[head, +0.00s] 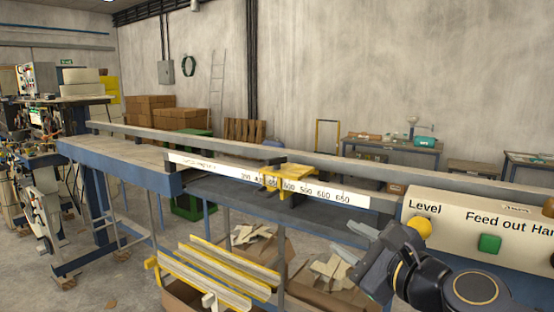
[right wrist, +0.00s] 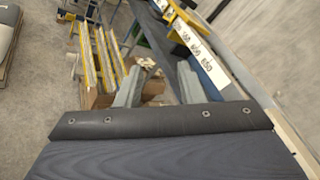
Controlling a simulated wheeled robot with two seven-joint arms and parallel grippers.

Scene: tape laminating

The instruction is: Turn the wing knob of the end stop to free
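The yellow end stop (head: 287,177) sits on the white number scale (head: 325,193) of the long rail, near the middle of the head view. Its wing knob is too small to make out. In the right wrist view, a yellow part that looks like the end stop (right wrist: 169,14) shows at the top edge, beyond the scale (right wrist: 207,55). My right gripper (head: 372,268) is in front of the rail, to the right of and nearer than the end stop, not touching it. In the right wrist view its two fingers (right wrist: 158,72) are apart with nothing between them. My left gripper is out of view.
A cream control panel (head: 480,232) with a yellow knob (head: 419,227) and a green button (head: 489,243) stands close to my right arm. Yellow-edged profiles (head: 222,270) stand below the rail, beside scrap boxes. A long grey beam (head: 230,146) runs behind the scale.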

